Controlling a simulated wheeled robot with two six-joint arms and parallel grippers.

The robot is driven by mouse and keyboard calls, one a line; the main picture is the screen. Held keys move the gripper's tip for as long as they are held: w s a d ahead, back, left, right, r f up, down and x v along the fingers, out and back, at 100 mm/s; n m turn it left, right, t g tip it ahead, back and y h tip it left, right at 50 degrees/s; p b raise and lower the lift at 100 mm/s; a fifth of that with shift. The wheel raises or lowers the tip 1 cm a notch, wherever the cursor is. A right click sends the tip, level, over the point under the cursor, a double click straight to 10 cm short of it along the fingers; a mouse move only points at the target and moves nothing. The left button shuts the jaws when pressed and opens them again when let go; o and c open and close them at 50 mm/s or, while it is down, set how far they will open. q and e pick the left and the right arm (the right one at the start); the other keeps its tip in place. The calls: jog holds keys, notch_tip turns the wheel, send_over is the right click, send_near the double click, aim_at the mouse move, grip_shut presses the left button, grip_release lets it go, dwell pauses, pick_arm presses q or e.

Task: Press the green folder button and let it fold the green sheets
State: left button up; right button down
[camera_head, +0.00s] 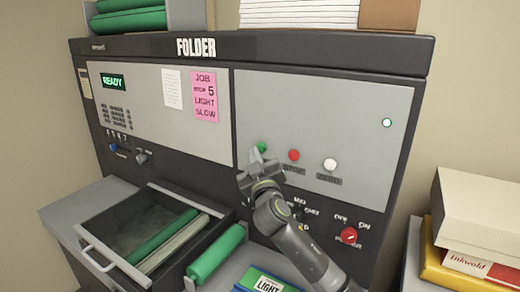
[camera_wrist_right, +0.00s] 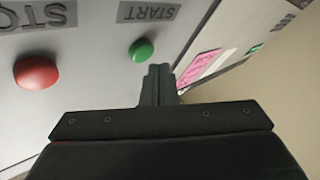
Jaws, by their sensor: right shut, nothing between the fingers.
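The folder machine (camera_head: 330,110) stands ahead with a grey front panel. Its green button (camera_head: 261,148) sits left of a red button (camera_head: 293,155) and a white button (camera_head: 330,164). In the right wrist view the green button (camera_wrist_right: 142,50) is beside a START label (camera_wrist_right: 150,11). My right gripper (camera_head: 256,160) is shut and empty, its tips just below the green button; in the wrist view the shut fingertips (camera_wrist_right: 160,72) are close beside it. I cannot tell whether they touch. Green rolls (camera_head: 160,238) lie in the open drawer. My left gripper is not in view.
A READY display (camera_head: 113,81) is lit green, and a small lamp (camera_head: 387,123) glows at upper right. A pink note (camera_head: 204,96) reads JOB STOP 5 LIGHT SLOW. A red power knob (camera_head: 349,235) is low right. Boxes (camera_head: 478,212) stand at right. A green roll (camera_head: 216,253) lies beside the drawer.

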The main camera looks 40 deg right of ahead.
jog(key=shift+w+d, duration=0.15)
jog(key=shift+d, duration=0.2)
